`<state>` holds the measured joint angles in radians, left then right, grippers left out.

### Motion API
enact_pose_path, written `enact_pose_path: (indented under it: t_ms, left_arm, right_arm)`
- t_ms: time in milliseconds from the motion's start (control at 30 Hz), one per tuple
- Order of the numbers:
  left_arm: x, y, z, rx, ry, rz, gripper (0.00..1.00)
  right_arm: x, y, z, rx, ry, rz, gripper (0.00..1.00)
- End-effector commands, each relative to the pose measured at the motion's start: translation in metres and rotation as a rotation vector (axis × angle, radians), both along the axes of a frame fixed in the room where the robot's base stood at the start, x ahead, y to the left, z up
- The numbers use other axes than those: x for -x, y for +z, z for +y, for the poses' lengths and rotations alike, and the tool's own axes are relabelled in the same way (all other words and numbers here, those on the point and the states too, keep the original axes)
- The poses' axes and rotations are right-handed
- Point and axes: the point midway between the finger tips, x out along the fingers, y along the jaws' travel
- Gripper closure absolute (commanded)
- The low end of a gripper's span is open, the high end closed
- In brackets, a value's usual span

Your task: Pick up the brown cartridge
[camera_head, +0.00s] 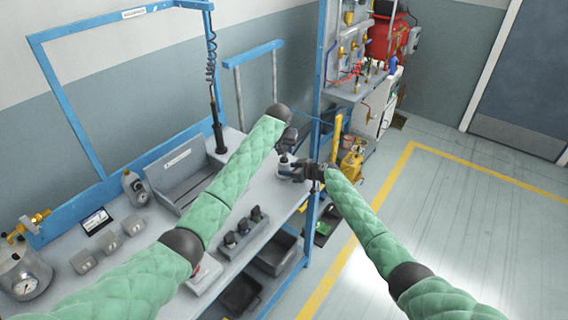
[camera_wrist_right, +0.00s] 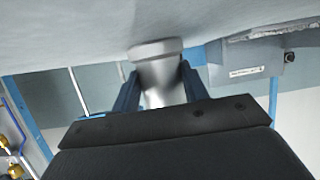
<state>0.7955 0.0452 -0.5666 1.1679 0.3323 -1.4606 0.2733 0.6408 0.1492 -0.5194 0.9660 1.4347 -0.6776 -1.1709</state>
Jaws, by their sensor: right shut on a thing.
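My right gripper (camera_head: 297,171) is at the far right end of the bench. In the right wrist view its two dark fingers (camera_wrist_right: 158,92) are shut on a silver-grey flared part (camera_wrist_right: 156,67), one finger on each side. A pale part with a dark top (camera_head: 286,159) shows at that gripper in the head view. My left gripper (camera_head: 289,140) is just above and behind it, small and partly hidden by its wrist; its jaws cannot be made out. Several dark-topped pieces stand in a grey holder (camera_head: 246,236) at the bench front. I cannot tell which thing is the brown cartridge.
A blue post (camera_head: 313,215) stands near the right gripper. Dark bins (camera_head: 278,252) sit below. Floor at right is clear.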

Motion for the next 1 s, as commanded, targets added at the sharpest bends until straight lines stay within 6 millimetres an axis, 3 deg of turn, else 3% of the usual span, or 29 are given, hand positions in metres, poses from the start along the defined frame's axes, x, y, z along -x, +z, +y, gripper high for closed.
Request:
enact_pose_path:
  t_ms: [500,800,933,1000]
  left_arm:
    - [-0.017,-0.049,0.000,-0.001,0.000,0.002,0.61]
    - [-0.018,-0.052,-0.001,0.000,-0.001,-0.001,0.61]
    - [-0.018,-0.052,-0.001,0.000,-0.001,0.000,0.86]
    - [-0.018,-0.052,-0.001,0.000,-0.001,0.000,0.90]
  right_arm:
    - [0.000,0.000,0.000,0.000,0.000,0.000,0.84]
    - [0.000,-0.001,0.000,0.000,0.000,0.000,0.84]
    - [0.000,-0.001,0.000,0.000,0.000,0.000,0.84]
    - [0.000,0.000,0.000,0.000,0.000,0.000,0.84]
